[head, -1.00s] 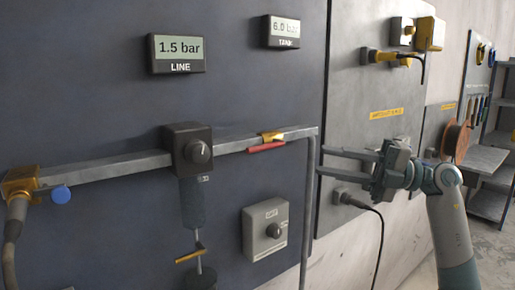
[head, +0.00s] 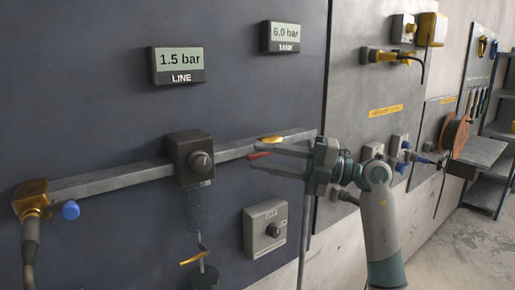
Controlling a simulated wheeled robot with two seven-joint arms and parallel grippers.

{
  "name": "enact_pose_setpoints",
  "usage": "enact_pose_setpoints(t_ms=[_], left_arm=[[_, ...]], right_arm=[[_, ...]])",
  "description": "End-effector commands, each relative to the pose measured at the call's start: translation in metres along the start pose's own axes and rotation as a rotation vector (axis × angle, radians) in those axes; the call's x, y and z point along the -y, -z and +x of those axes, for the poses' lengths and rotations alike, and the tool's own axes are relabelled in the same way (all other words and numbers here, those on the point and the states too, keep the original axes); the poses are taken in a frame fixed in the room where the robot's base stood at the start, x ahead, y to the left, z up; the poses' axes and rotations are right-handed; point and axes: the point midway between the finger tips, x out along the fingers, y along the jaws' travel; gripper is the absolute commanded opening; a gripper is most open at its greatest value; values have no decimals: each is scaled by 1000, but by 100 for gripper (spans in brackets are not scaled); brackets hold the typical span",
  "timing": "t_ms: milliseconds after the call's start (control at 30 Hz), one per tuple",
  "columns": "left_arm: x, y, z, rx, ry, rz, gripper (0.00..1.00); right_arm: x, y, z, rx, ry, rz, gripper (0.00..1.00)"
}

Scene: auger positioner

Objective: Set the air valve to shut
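The air line runs along the dark panel as a grey pipe (head: 110,180). Near its right end sits a brass valve body (head: 271,139) with a red lever (head: 258,155), which lay along the pipe in the earlier view. Now most of the lever is hidden by my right gripper, and only its left end shows. My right gripper (head: 262,158) points left, its two fingers apart, with the lever's visible end between or just behind the fingertips. I cannot tell whether they touch it. My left gripper is not in view.
A black regulator (head: 190,157) with a round knob sits mid-pipe. A blue knob (head: 70,210) hangs by the left brass fitting (head: 31,196). The line display (head: 179,66) reads 1.5 bar, the tank display (head: 283,37) 6.0 bar. A grey switch box (head: 265,228) is below.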

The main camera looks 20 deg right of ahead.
Motion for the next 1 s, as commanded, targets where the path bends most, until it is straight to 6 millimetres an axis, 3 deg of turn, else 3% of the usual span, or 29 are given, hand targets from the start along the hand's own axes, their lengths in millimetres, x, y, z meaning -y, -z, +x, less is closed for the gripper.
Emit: enact_pose_setpoints(t_ms=[200,567,700,1000], left_arm=[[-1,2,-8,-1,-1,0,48],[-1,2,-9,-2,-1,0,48],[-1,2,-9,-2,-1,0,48],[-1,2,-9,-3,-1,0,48]], right_arm=[[-1,0,19,0,1,1,29],[1,0,22,0,1,0,29],[1,0,22,0,1,0,0],[1,-2,23,1,-2,5,0]])
